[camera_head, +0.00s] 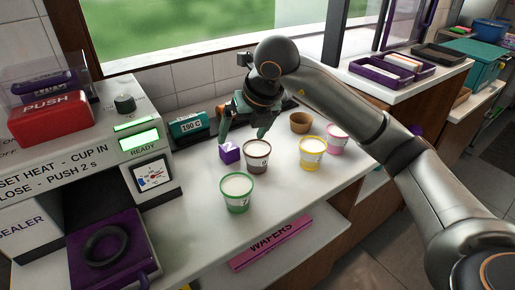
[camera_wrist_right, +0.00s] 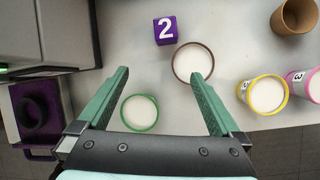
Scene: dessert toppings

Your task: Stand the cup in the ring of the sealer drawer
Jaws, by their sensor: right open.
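The sealer drawer (camera_head: 143,264) is out at the lower left, purple, with a dark ring (camera_head: 106,245) on it. The ring also shows in the wrist view (camera_wrist_right: 30,113). White-filled cups stand upright on the counter: green-rimmed (camera_head: 236,194), brown-rimmed (camera_head: 257,162), yellow-rimmed (camera_head: 311,157) and pink-rimmed (camera_head: 337,139). My right gripper (camera_head: 243,136) is open and empty, pointing down behind the brown-rimmed cup. In the wrist view the brown-rimmed cup (camera_wrist_right: 193,63) is by the right fingertip, and the green-rimmed cup (camera_wrist_right: 140,113) appears between the fingers. My left gripper is out of view.
A purple cube marked 2 (camera_head: 229,154) stands beside the brown-rimmed cup. An empty brown cup (camera_head: 301,123) stands behind the yellow one. The sealer body (camera_head: 60,180) shows a green READY screen. A teal 190 C display (camera_head: 192,126) stands at the wall. A pink WAFERS box (camera_head: 271,244) lies at the front.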

